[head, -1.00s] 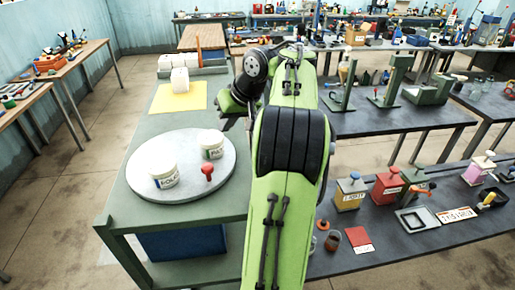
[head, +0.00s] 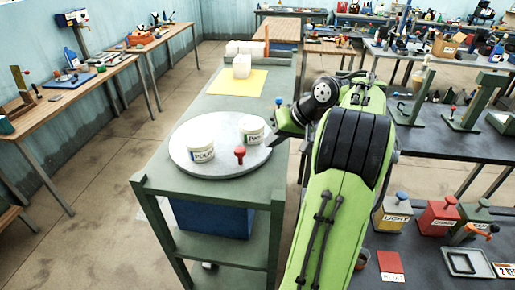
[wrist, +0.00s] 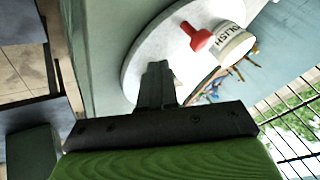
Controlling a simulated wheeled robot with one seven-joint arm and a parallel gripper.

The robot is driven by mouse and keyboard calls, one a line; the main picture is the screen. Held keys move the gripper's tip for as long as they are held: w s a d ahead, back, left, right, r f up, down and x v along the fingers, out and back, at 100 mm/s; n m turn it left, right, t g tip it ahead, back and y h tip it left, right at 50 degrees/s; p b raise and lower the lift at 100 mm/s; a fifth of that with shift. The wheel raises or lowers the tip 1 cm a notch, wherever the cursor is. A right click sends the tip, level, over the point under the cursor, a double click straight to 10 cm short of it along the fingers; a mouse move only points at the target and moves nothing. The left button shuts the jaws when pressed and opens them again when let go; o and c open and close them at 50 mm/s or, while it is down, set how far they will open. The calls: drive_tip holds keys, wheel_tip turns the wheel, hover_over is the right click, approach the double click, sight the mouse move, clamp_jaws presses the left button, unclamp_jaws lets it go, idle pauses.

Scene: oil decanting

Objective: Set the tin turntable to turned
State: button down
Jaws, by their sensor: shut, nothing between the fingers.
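The tin turntable (head: 222,167) is a round pale-grey disc on the near part of the green bench. Two white tins stand on it: a polish tin (head: 201,156) at the left and another labelled tin (head: 252,134) at the back right. A red knob (head: 240,155) stands near its front right edge. In the wrist view, the disc (wrist: 150,48), red knob (wrist: 200,38) and polish tin (wrist: 234,44) show beyond my gripper (wrist: 157,72). My gripper is shut and empty, near the disc's edge; contact cannot be told. In the head view, my wrist is right of the disc.
A yellow mat (head: 235,83) with a white block (head: 242,66) lies farther back on the bench. A blue box (head: 215,218) sits below the top. The right-hand dark bench holds yellow (head: 392,216) and red (head: 438,217) canisters. Floor is clear at the left.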

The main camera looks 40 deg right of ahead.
sight(240, 170)
drive_tip(key=shift+w+a+f, duration=0.2)
drive_tip(key=shift+w+a, duration=0.5)
drive_tip(key=shift+a, duration=0.25)
drive_tip(key=shift+w+a+f, duration=0.15)
drive_tip(key=shift+w+a, duration=0.55)
drive_tip(key=shift+a, duration=0.2)
drive_tip(key=shift+w+a+f+b, duration=0.1)
drive_tip(key=shift+a+b, duration=0.25)
drive_tip(key=shift+b, duration=0.3)
drive_tip(key=a, duration=0.1)
drive_tip(key=a+m+h+b, duration=0.1)
drive_tip(key=a, duration=0.1)
drive_tip(key=a+m+b, duration=0.1)
drive_tip(key=shift+w+a, duration=0.25)
drive_tip(key=shift+w, duration=0.1)
drive_tip(key=shift+d, duration=0.2)
